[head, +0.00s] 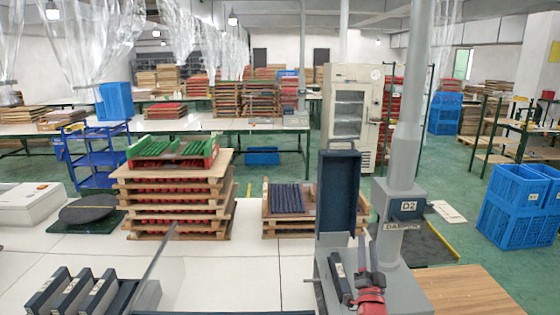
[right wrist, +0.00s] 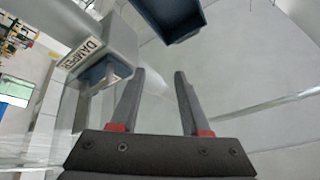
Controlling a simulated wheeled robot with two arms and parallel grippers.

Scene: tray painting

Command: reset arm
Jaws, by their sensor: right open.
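My right gripper (head: 369,262) is at the lower right of the head view, red with grey fingers, over the grey base of a column. In the right wrist view its two fingers (right wrist: 160,75) are apart with nothing between them. A grey block labelled DAMPER (right wrist: 92,60) is to the left of the fingers there. In the head view the labelled grey column (head: 402,205) stands just behind the gripper. A dark blue upright bin (head: 338,190) stands behind and left of the gripper; a dark blue bin also shows in the wrist view (right wrist: 172,15). I see no left gripper.
On the white table, a stack of wooden trays (head: 175,205) with red contents stands at left, and a lower tray stack (head: 275,225) stands left of the blue bin. Dark slotted blocks (head: 70,295) are at the lower left. Blue crates (head: 518,205) stand on the floor at right.

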